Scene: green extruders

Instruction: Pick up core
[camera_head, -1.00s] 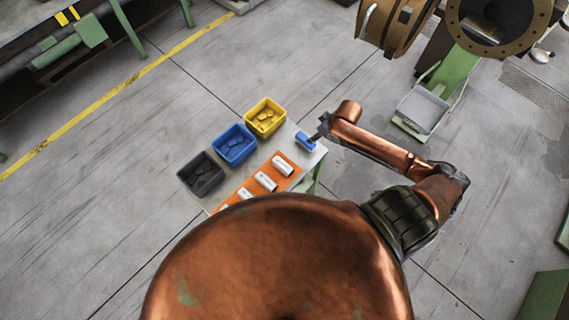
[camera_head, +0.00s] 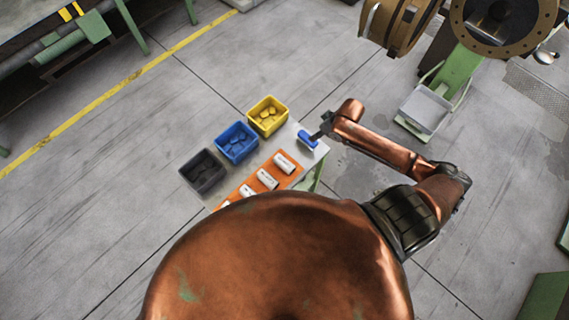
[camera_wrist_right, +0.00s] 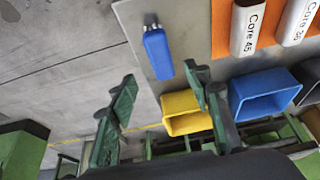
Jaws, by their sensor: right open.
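White cylindrical cores lie in a row on an orange mat (camera_head: 256,183) on the table. One labelled "Core 45" (camera_wrist_right: 249,28) and one labelled "Core 36" (camera_wrist_right: 296,20) show in the right wrist view; the head view shows the end core (camera_head: 285,162) and a second core (camera_head: 267,179). A blue block (camera_wrist_right: 158,53) with small metal prongs lies near the table's end. My right gripper (camera_wrist_right: 160,76) is open and empty, its fingers on either side below the blue block in the wrist view. The cores are off to its right there. My left gripper is not in view.
My own copper body hides the table's near end. Open grey floor lies around the table.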

